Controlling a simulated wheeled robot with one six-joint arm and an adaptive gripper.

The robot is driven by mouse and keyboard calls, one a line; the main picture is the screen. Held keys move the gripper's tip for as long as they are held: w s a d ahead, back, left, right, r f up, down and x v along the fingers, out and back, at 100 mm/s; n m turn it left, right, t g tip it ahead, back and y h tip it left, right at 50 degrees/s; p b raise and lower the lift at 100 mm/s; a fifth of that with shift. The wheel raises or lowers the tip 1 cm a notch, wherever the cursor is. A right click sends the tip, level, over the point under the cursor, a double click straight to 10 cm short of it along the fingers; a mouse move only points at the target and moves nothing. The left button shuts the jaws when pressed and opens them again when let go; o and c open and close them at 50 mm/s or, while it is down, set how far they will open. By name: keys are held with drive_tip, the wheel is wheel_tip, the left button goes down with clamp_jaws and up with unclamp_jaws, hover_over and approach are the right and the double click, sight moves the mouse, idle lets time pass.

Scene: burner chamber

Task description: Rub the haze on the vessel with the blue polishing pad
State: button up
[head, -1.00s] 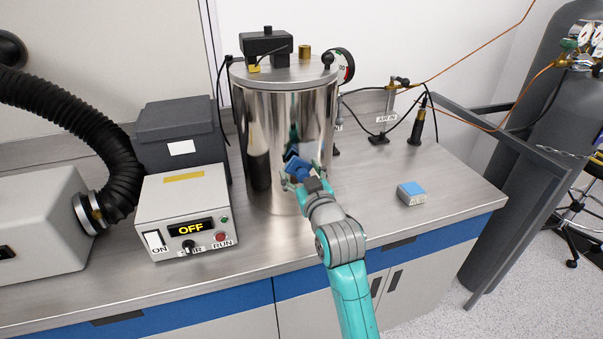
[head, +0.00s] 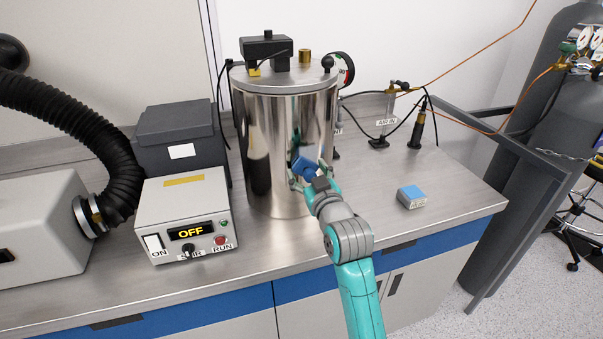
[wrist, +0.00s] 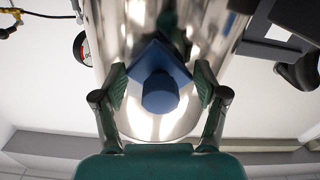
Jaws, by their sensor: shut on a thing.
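The vessel (head: 270,150) is a tall shiny steel cylinder with a lid, standing upright on the bench. Its curved wall also fills the middle of the wrist view (wrist: 110,25). My gripper (head: 307,173) is at the lower right front of the vessel wall. It is shut on the blue polishing pad (head: 304,166), which has a round knob on a square, tilted pad. In the wrist view the pad (wrist: 160,85) sits between the two fingers, facing the wall. I cannot tell whether it touches the steel. I cannot make out the haze among the reflections.
A small blue-topped block (head: 411,196) lies on the bench to the right. A control box (head: 187,215) reading OFF stands at left, with a dark grey box (head: 178,135) behind it. A gauge (head: 346,70) juts from the vessel's upper right. Bare bench lies before the vessel.

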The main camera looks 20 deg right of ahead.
sight(294, 155)
drive_tip(key=shift+w+d, duration=0.1)
drive_tip(key=shift+d, duration=2.15)
drive_tip(key=shift+w+r, duration=0.15)
drive_tip(key=shift+r, duration=0.55)
drive_tip(key=shift+a, duration=3.25)
drive_tip(key=c, duration=0.3)
drive_tip(key=shift+r, duration=0.7)
drive_tip(key=shift+d, duration=3.25)
drive_tip(key=s, duration=0.6)
